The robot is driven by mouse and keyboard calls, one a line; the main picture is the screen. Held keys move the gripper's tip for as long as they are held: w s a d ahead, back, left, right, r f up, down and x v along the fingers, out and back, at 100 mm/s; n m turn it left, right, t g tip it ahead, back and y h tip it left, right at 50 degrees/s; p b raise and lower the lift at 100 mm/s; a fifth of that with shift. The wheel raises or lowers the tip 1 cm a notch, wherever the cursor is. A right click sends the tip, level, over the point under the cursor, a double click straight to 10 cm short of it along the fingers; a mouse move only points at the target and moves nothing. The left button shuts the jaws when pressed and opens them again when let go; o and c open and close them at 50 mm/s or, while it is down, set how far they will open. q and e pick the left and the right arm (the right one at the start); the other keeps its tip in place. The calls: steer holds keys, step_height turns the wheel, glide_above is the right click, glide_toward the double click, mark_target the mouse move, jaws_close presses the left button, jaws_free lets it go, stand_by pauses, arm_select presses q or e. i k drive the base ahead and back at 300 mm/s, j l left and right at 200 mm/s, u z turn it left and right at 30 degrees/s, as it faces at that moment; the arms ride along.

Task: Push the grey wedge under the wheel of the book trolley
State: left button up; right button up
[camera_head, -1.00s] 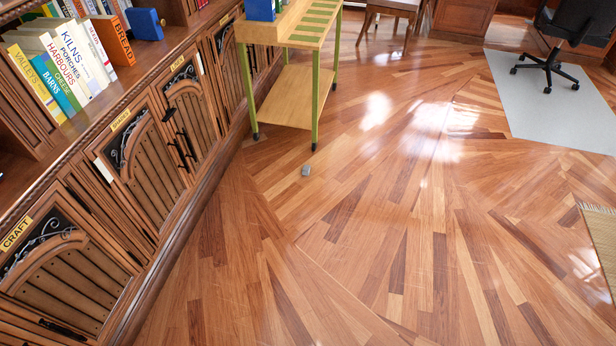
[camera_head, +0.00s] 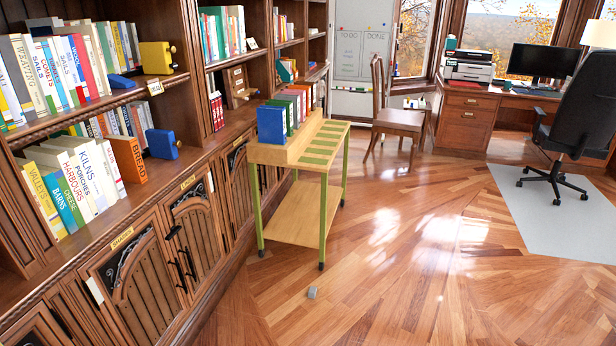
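The small grey wedge (camera_head: 312,292) lies on the wooden floor, a short way in front of the book trolley. The trolley (camera_head: 291,218) has green legs, a wooden lower shelf and a top with green strips, and stands beside the bookcase. Its near right wheel (camera_head: 321,266) is dark and small, and the wedge is apart from it, on the near side. Another wheel (camera_head: 261,253) shows at the near left leg. Neither of my grippers is in view.
The bookcase with cabinet doors (camera_head: 140,262) runs along the left, close to the trolley. A wooden chair (camera_head: 400,121) stands behind the trolley. An office chair (camera_head: 568,140) is on a pale mat (camera_head: 540,218) at the right. The floor (camera_head: 420,285) right of the wedge is clear.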

mark_target(312, 294)
steer(key=i+l+u, duration=0.1)
steer(key=i+u, duration=0.15)
steer(key=u, duration=0.2)
steer(key=i+l+u, duration=0.2)
steer(key=u, duration=0.2)
